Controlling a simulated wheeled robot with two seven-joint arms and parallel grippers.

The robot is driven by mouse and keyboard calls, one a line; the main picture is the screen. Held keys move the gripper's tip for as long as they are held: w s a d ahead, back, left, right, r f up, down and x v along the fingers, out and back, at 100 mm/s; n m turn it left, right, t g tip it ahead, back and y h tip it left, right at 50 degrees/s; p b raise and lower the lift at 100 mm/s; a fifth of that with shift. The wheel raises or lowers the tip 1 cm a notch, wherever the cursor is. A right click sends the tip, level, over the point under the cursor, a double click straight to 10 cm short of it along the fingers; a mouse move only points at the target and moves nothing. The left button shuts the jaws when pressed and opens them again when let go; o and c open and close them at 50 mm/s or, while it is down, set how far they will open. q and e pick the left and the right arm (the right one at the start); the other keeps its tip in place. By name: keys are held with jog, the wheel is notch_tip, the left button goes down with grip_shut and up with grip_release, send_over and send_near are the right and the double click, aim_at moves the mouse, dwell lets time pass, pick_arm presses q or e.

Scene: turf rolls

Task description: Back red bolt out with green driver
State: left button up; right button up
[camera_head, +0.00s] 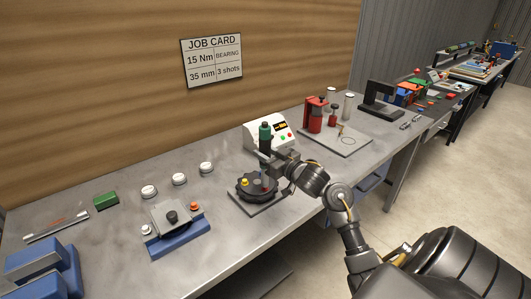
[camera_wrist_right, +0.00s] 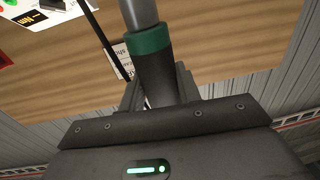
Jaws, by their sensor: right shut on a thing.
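The green driver (camera_head: 265,133) stands upright above the dark round fixture (camera_head: 245,193), its shaft pointing down. My right gripper (camera_head: 270,162) is shut on the driver. The driver's green band and dark grip (camera_wrist_right: 152,45) also show in the right wrist view, between my fingers. A small red spot, likely the red bolt (camera_head: 265,187), shows on the fixture below the driver's shaft. I cannot tell whether the tip touches it. A yellow bolt (camera_head: 244,182) sits to its left on the fixture. My left gripper is not in view.
A white control box (camera_head: 256,128) with a display stands behind the driver. A blue-based fixture (camera_head: 178,238) and several white round pieces (camera_head: 179,179) are to the left. A red press (camera_head: 315,115) stands on a plate to the right.

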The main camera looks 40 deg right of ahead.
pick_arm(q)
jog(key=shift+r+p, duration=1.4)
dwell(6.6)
